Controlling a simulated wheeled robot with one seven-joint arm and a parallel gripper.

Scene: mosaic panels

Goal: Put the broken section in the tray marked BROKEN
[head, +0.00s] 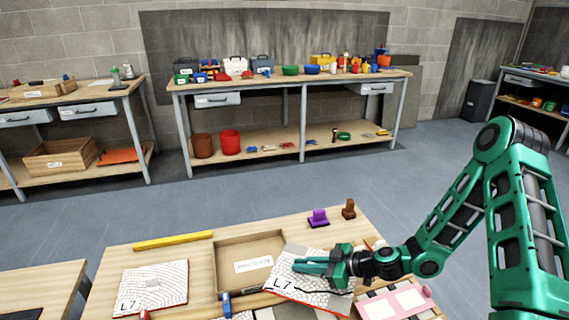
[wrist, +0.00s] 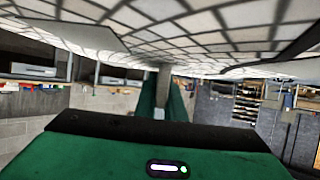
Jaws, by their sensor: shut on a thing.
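My gripper (head: 300,266) is shut on a mosaic section (head: 318,294) marked L7. The section has a white tiled face, a dark curved line across it and red edges. In the wrist view the section (wrist: 190,38) spans the top, with a dark jagged line at its right side; the green fingers (wrist: 162,100) are below it. An open wooden tray (head: 222,247) lies just left of my gripper, with a white label whose letters are too small to read. The held section overlaps the tray's right side in the picture; its height above the table is unclear.
Another L7 panel (head: 158,272) lies left of the tray. A yellow bar (head: 172,240) lies behind it. Purple (head: 319,217) and brown (head: 348,209) blocks stand at the back right. A pink-and-white board (head: 392,303) is at front right. Bare table shows behind the tray.

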